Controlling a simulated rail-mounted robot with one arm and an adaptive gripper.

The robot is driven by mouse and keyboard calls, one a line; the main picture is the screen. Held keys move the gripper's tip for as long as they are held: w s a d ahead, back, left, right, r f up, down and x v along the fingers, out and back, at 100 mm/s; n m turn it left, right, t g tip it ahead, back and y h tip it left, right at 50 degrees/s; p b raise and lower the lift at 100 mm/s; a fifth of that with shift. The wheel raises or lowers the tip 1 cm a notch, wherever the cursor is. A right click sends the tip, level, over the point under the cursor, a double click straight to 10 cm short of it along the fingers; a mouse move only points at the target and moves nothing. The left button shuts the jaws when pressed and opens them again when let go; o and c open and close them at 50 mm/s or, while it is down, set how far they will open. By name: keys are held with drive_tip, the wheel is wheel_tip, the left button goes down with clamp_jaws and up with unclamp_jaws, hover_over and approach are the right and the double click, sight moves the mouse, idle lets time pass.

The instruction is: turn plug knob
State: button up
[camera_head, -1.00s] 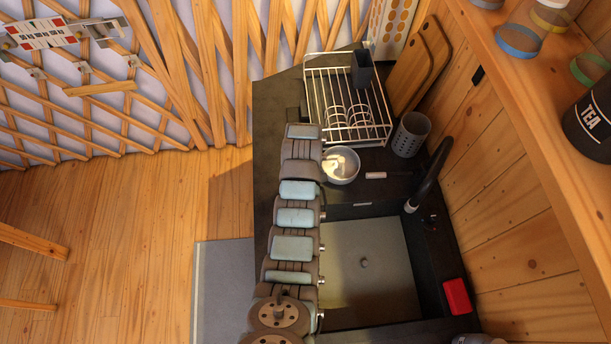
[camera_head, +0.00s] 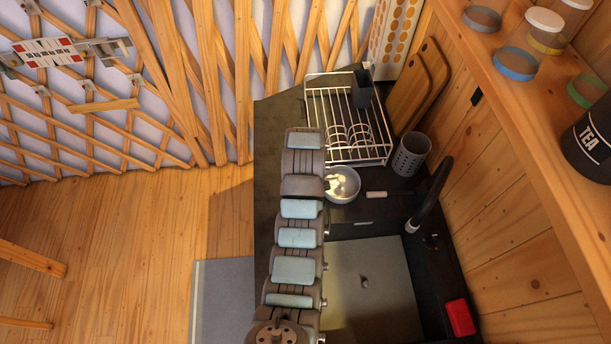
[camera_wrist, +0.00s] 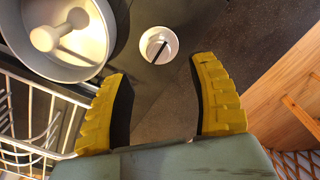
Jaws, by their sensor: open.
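In the head view I do not see the knob or my fingers; my arm stretches over the counter and hides that part.
A metal bowl (camera_wrist: 70,35) with a pale dumbbell-shaped thing inside is beside the knob; it also shows in the head view (camera_head: 342,184). A white wire dish rack (camera_head: 348,128) stands behind it. The sink (camera_head: 368,285) and black faucet (camera_head: 431,200) are at the right.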

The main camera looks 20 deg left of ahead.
drive_tip(key=shift+r, duration=2.75)
